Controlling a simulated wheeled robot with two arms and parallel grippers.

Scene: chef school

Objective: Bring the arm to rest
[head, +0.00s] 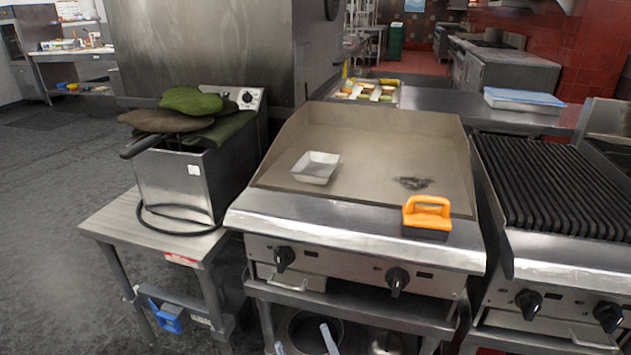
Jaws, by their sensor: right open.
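My right gripper (301,336) shows only by its two pale fingertips at the bottom edge of the head view. They stand apart with nothing seen between them, in front of the shelf under the griddle. The rest of the right arm is out of the picture. My left gripper is not in view. The griddle (370,150) carries a small white tray (316,167) on its plate. An orange-handled scraper block (427,216) sits on its front ledge.
A fryer (180,180) with dark green cloths (190,101) stands on a steel table (105,222) to the left. A ribbed grill (560,185) stands to the right. Pots (316,326) sit below the griddle. Open floor (45,200) lies at the far left.

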